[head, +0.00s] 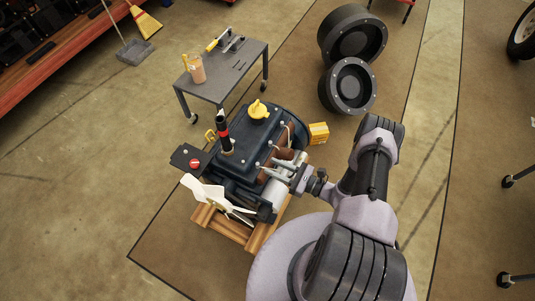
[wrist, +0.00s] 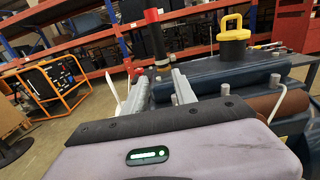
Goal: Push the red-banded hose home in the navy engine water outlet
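The black hose with a red band (head: 223,132) stands nearly upright, slightly tilted, on the left part of the navy engine (head: 241,163). It also shows in the wrist view (wrist: 157,42), where its top is cut off by the frame. Its lower end meets the engine's water outlet (wrist: 163,67), which has a brass-coloured ring. How deep the hose sits there I cannot tell. My gripper (head: 272,167) is low over the engine's right side, to the right of the hose and apart from it. Its two grey fingers are spread with nothing visible between them.
A yellow cap (head: 259,109) sits on the engine top. A white fan (head: 207,194) and a dark plate with a red button (head: 194,162) are at its left. The engine rests on a wooden pallet (head: 232,228). A grey cart (head: 236,70) stands behind.

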